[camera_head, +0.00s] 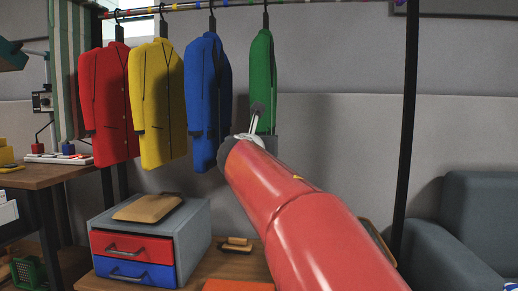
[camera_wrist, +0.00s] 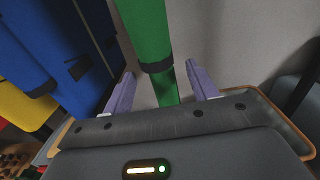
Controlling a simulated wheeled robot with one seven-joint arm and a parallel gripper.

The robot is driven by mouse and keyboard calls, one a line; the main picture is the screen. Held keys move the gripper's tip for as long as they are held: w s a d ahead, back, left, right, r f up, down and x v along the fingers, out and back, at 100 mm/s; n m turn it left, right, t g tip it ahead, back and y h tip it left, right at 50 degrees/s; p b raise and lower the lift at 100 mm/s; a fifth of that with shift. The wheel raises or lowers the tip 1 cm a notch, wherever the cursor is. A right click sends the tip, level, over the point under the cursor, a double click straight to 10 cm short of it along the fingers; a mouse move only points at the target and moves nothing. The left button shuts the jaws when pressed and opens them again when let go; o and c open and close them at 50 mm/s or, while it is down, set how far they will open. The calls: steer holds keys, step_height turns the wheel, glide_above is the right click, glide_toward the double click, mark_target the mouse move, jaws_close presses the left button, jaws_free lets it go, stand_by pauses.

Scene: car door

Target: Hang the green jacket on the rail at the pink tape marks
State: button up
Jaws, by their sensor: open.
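The green jacket (camera_head: 262,75) hangs from a dark hanger at the right end of the row, its hook up at the rail (camera_head: 190,5). Small coloured marks dot the rail; I cannot pick out the pink ones for sure. My gripper (camera_head: 257,118) is at the jacket's lower part, with my red arm covering what lies below. In the wrist view, my gripper (camera_wrist: 160,73) is open, with one purple finger on each side of a green part of the jacket (camera_wrist: 146,30) that has a dark band. I cannot tell whether the fingers touch it.
Red (camera_head: 107,105), yellow (camera_head: 157,105) and blue (camera_head: 203,100) jackets hang to the left, the blue one nearest. A grey drawer box (camera_head: 190,225) stands below on a table. A dark post (camera_head: 408,130) and a grey armchair (camera_head: 465,225) are at the right. Bare wall lies between jacket and post.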

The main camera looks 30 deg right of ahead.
steer(key=x, duration=0.7)
steer(key=shift+p, duration=0.4)
jaws_close()
steer(key=shift+r+p, duration=0.35)
steer(key=shift+p, duration=0.1)
steer(key=shift+r, duration=0.1)
